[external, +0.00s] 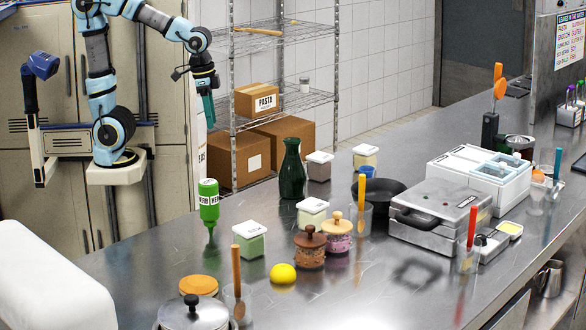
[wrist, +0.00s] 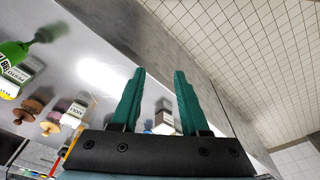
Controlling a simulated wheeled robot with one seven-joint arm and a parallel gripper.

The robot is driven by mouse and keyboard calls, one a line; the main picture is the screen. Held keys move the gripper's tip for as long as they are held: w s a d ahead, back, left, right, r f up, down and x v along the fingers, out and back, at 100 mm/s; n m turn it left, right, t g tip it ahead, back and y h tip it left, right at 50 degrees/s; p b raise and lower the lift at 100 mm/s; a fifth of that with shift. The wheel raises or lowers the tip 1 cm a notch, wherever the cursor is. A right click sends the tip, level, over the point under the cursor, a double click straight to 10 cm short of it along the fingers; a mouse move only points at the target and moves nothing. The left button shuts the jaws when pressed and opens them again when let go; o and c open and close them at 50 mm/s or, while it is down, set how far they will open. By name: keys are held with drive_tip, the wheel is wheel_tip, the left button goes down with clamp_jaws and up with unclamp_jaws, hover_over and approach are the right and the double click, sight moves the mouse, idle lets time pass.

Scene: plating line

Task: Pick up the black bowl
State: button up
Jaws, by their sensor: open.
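A wide black bowl (external: 388,187) stands on the steel counter in the external view. A clear cup with a yellow-handled utensil covers part of its left side, and the silver press is close at its right. I cannot make the bowl out in the wrist view. My gripper (external: 209,112) hangs high at the upper left, beside the shelf rack and well away from the bowl. In the wrist view my gripper (wrist: 158,72) has its two teal fingers apart with nothing between them.
Around the bowl stand a dark green bottle (external: 292,170), lidded tubs (external: 365,157), the yellow-handled cup (external: 361,217) and the silver press (external: 437,215). A green squeeze bottle (external: 209,203) and wooden-lidded jars (external: 310,250) are nearer. The counter's front middle is fairly clear.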

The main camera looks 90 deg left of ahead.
drive_tip(key=w+d+r+n+t+h, duration=0.1)
drive_tip(key=w+d+t, duration=0.2)
drive_tip(key=w+d, duration=0.55)
drive_tip(key=w+d+r+n+t+h, duration=0.15)
drive_tip(key=w+d+t, duration=0.3)
drive_tip(key=w, duration=0.65)
drive_tip(key=w+d+r+n+t, duration=0.1)
drive_tip(key=w+d+r+t, duration=0.1)
drive_tip(key=w+d, duration=0.65)
drive_tip(key=w+f+n+y, duration=0.1)
drive_tip(key=f+y, duration=0.1)
drive_tip(key=f, duration=0.3)
drive_tip(key=w+a+f+n+t+y, duration=0.1)
drive_tip(key=w+f+n+y, duration=0.1)
drive_tip(key=f, duration=0.2)
drive_tip(key=w+a+f+n+t+y, duration=0.1)
drive_tip(key=f+n+y, duration=0.1)
drive_tip(key=f, duration=0.3)
drive_tip(key=shift+w+a+f+y, duration=0.1)
drive_tip(key=shift+w+f+y, duration=0.15)
drive_tip(key=shift+y, duration=0.3)
drive_tip(key=x, duration=0.4)
drive_tip(key=shift+w+a+f+p, duration=0.1)
drive_tip(key=shift+w+f+p, duration=0.05)
drive_tip(key=shift+f+p, duration=0.2)
drive_tip(key=shift+p+x, duration=1.2)
drive_tip(key=shift+x, duration=1.95)
drive_tip(key=shift+a, duration=0.1)
